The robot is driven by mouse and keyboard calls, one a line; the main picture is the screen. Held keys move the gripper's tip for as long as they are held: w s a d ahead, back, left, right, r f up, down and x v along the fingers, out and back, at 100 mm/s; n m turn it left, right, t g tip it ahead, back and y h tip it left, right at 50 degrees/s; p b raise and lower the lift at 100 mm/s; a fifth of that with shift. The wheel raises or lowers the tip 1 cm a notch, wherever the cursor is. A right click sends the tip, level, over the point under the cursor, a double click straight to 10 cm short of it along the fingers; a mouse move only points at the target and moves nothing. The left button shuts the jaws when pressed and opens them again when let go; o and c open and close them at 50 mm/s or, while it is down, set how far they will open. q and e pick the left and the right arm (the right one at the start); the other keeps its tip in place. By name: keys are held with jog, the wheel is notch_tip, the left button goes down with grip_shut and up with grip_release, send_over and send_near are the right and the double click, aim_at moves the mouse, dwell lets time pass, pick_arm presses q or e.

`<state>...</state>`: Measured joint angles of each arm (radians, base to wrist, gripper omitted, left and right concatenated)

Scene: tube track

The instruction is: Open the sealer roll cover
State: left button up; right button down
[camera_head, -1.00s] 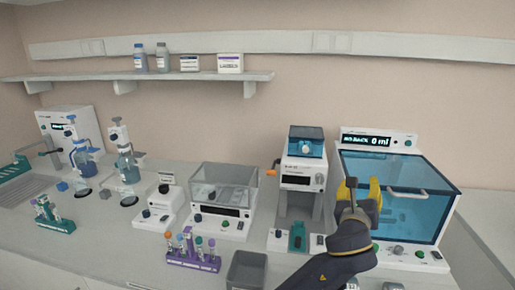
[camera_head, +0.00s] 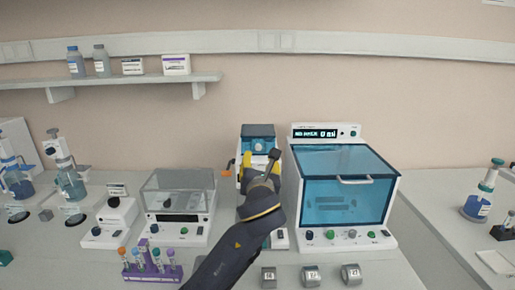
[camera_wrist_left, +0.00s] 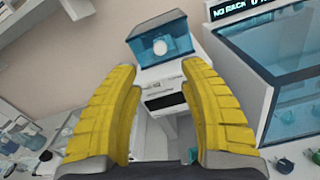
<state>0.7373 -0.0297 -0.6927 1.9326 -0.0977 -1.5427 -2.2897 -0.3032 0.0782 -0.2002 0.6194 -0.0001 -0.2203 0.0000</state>
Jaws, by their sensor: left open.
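The sealer (camera_head: 258,137) stands at the back of the bench, with a translucent blue roll cover on its top. In the left wrist view the blue roll cover (camera_wrist_left: 145,46) looks closed, with a pale round roll showing through it. My left gripper (camera_head: 262,163) is in front of the sealer and hides much of its lower body. Its yellow fingers are open and empty. In the left wrist view the fingers stand apart, with the sealer's pale front between them and the cover just beyond their tips. My right gripper is in no view.
A blue-windowed cabinet (camera_head: 345,190) with a front handle stands close to the sealer's right. A clear-lidded device (camera_head: 178,203) stands to the left. A purple tube rack (camera_head: 150,270) and several grey rings (camera_head: 311,276) lie nearer the front.

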aim_at(258, 148)
pick_arm(q)
jog(key=w, duration=1.1)
jog(key=shift+a, duration=0.1)
grip_shut()
dwell(0.4)
